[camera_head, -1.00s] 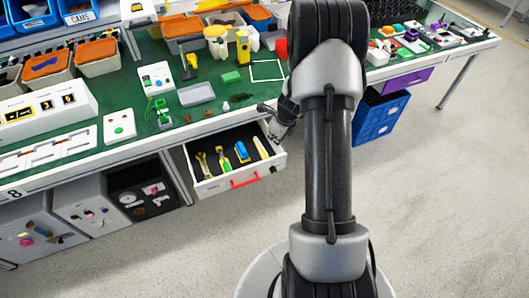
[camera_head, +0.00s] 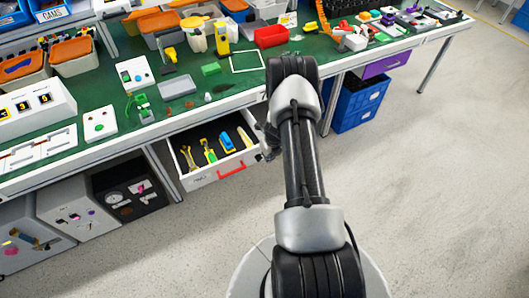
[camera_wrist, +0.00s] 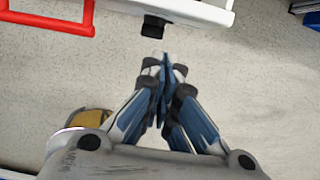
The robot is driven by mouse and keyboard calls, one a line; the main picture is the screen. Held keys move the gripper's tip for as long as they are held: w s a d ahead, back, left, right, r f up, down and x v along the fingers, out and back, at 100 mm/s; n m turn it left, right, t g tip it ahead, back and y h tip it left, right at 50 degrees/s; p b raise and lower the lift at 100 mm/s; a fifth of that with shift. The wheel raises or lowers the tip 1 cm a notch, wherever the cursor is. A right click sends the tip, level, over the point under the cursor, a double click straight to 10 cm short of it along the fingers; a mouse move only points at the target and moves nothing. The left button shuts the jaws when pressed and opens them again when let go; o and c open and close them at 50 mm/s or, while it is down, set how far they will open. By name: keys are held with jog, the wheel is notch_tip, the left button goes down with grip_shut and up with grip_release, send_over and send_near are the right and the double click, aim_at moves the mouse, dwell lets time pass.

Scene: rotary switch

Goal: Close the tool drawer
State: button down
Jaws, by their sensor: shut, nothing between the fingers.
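The tool drawer (camera_head: 205,180) is white with a red handle (camera_head: 231,169) and stands pulled out under the green-topped bench. Several tools lie in its dark inside, among them a blue one (camera_head: 227,143) and a green-yellow one (camera_head: 209,151). My gripper (camera_head: 267,150) is at the drawer's right front corner, mostly hidden by my arm in the head view. In the wrist view my gripper (camera_wrist: 163,65) is shut and empty over the floor. The drawer's white edge (camera_wrist: 200,10) and red handle (camera_wrist: 45,15) show just beyond the fingertips, with a gap between.
The bench top (camera_head: 185,108) holds bins, small devices and a red box (camera_head: 271,36). A blue crate (camera_head: 357,101) stands under a purple drawer (camera_head: 386,64) to the right. Grey and black boxes stand under the bench at left. The floor (camera_head: 430,200) at right is clear.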

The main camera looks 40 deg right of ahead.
jog(key=shift+w+d+r, duration=0.15)
jog(key=shift+w+d, duration=0.1)
jog(key=shift+w, duration=0.55)
jog(key=shift+w+d+r, duration=0.1)
jog(key=shift+w+d, duration=0.1)
jog(key=shift+w, duration=0.6)
jog(key=shift+w, duration=0.1)
